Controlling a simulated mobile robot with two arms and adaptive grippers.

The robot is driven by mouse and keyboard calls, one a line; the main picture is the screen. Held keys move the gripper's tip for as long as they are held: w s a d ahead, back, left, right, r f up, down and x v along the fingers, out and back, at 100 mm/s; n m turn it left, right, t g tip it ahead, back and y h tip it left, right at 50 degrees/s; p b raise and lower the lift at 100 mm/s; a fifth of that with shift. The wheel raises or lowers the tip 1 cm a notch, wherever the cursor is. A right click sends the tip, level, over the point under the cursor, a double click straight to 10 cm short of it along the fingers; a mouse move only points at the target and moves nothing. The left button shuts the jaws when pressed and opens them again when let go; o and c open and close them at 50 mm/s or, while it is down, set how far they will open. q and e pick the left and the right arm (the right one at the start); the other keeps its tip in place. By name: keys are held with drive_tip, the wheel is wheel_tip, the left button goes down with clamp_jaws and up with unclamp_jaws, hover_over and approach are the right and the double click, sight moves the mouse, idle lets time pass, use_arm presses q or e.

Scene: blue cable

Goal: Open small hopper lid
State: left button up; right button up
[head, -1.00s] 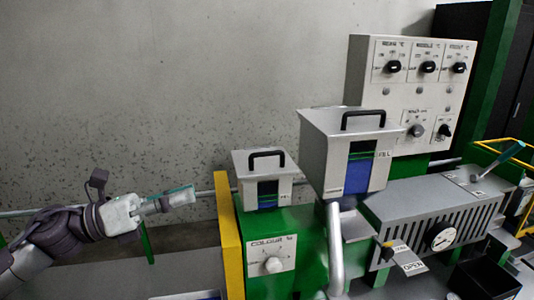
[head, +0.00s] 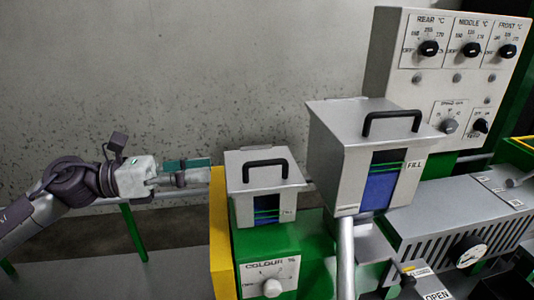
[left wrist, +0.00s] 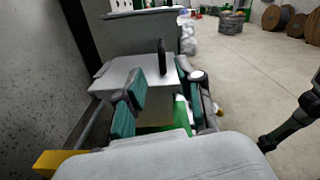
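The small hopper (head: 262,208) is a grey box with a blue and green window, standing on a green block. Its flat lid (head: 287,170) is shut and carries a black arched handle (head: 265,162). My left gripper (head: 209,171) is just left of the small hopper, level with the lid area, and points right at it. It is open and empty, with teal pads apart. In the left wrist view, the lid (left wrist: 125,72) and the upright handle (left wrist: 162,57) lie ahead of the fingers (left wrist: 163,98). I see no contact with the handle. My right gripper is not clearly in view.
A larger hopper (head: 340,160) with its own black handle stands close on the right. A control panel (head: 415,82) rises behind it. A yellow post (head: 220,235) is at the block's left edge. The space before the wall on the left is free.

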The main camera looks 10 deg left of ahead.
sight(249, 165)
use_arm(q)
drive_tip(key=p+x, duration=0.1)
drive_tip(key=x, duration=0.1)
drive_tip(key=r+p+x, duration=0.1)
drive_tip(key=p+x, duration=0.1)
drive_tip(key=x, duration=0.1)
drive_tip(key=shift+s+d, duration=0.15)
drive_tip(key=shift+d, duration=0.05)
drive_tip(key=p+x, duration=0.1)
drive_tip(key=x, duration=0.1)
drive_tip(key=p+x, duration=0.2)
drive_tip(key=x, duration=0.1)
drive_tip(key=shift+w+d+f, duration=0.25)
drive_tip(key=shift+d, duration=0.05)
drive_tip(key=shift+w+d+f, duration=0.1)
drive_tip(key=shift+w+d, duration=0.1)
drive_tip(key=shift+d, duration=0.25)
drive_tip(key=shift+d+f, duration=0.1)
use_arm(e)
wheel_tip(249, 165, up, 7)
drive_tip(key=shift+s, duration=0.45)
drive_tip(key=shift+s+a, duration=0.1)
use_arm(q)
drive_tip(key=shift+c, duration=0.6)
clamp_jaws()
use_arm(e)
drive_tip(key=shift+s, duration=0.2)
